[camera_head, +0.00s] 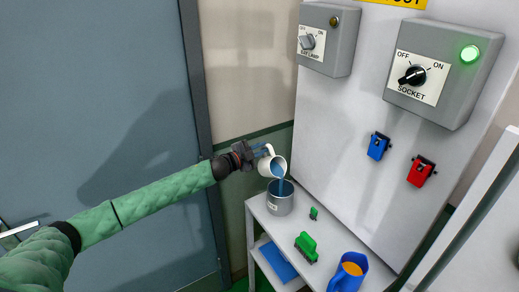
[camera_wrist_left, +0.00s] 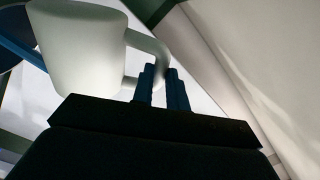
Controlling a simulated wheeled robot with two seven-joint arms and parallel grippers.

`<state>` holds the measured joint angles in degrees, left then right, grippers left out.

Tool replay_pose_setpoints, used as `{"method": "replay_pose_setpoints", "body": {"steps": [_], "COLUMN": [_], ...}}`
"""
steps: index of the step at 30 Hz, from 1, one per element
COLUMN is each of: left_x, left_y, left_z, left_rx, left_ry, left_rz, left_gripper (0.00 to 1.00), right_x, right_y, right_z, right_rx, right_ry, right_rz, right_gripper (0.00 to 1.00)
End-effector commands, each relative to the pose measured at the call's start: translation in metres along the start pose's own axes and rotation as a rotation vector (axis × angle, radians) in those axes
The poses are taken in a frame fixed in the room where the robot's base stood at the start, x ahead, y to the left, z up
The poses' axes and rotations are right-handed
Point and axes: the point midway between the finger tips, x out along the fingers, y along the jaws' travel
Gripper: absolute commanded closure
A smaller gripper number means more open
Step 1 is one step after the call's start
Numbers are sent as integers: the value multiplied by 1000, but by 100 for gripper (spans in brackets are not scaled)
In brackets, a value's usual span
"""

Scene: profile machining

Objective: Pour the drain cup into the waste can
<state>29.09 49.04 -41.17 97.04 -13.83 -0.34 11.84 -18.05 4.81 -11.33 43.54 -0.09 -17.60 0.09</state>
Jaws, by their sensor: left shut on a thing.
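The white drain cup (camera_head: 267,165) is held up in the head view, tilted over the waste can (camera_head: 281,204). Blue liquid (camera_head: 282,184) runs from its lip down into the grey can, which stands on the white shelf. My left gripper (camera_head: 258,151) is shut on the cup's handle. In the left wrist view the cup (camera_wrist_left: 78,45) fills the upper left, and the gripper's blue fingers (camera_wrist_left: 161,85) close on its handle. My right gripper is not in view.
The white shelf (camera_head: 319,238) also holds a blue jug (camera_head: 347,272) with orange contents, a green brush-like item (camera_head: 306,246) and a small green clip (camera_head: 314,213). The panel above carries the socket switch box (camera_head: 444,73) and blue and red clips (camera_head: 378,146).

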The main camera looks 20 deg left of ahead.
Motion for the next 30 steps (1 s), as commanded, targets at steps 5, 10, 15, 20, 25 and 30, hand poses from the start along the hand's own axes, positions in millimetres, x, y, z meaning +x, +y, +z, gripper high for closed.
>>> {"method": "replay_pose_setpoints", "body": {"steps": [5, 10, 15, 20, 25, 30], "left_x": [0, 0, 0, 0, 0, 0], "left_y": [0, 0, 2, 4, 4, 4], "left_z": [0, -1, -6, -11, -11, -11], "left_rx": [-1, 4, 60, 116, 119, 119], "left_ry": [0, 1, 1, 1, 0, 0], "left_rz": [0, 0, 0, 0, 0, 0], "left_gripper": [100, 100, 100, 100, 100, 100], "right_x": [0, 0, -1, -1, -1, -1], "right_y": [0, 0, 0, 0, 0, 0], "right_z": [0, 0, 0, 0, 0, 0], "right_rx": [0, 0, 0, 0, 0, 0], "right_ry": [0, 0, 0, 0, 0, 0], "right_rz": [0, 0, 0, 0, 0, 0], "right_gripper": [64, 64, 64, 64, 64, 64]}}
